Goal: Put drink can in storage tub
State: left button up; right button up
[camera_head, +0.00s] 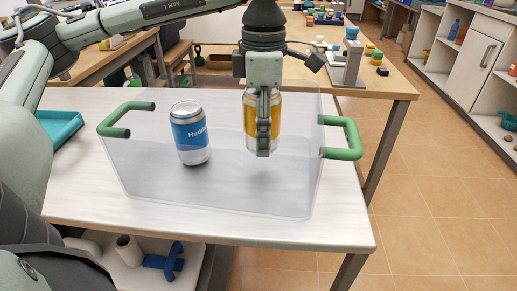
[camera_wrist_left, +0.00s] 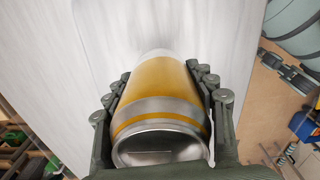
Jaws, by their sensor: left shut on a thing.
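My left gripper (camera_head: 264,125) is shut on a yellow drink can (camera_head: 277,118) with silver bands. It holds the can upright over the right part of the clear storage tub (camera_head: 230,200). In the left wrist view the yellow can (camera_wrist_left: 158,95) sits between the fingers of the gripper (camera_wrist_left: 160,105). The can's base is partly hidden by a finger in the head view, so I cannot tell whether it touches the tub floor. A blue and white can (camera_head: 191,135) stands upright in the left part of the tub. My right gripper does not show.
The tub has a green handle at the left (camera_head: 118,118) and at the right (camera_head: 345,138). It stands on a white table (camera_head: 75,190). A teal tray (camera_head: 60,127) lies at the table's left. A wooden table (camera_head: 385,85) with small objects stands behind.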

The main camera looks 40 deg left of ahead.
pick_arm(q)
jog(key=shift+w+f, duration=0.1)
jog(key=shift+f, duration=2)
jog(key=shift+f, duration=0.1)
jog(key=o, duration=1.5)
jog(key=shift+c, duration=0.2)
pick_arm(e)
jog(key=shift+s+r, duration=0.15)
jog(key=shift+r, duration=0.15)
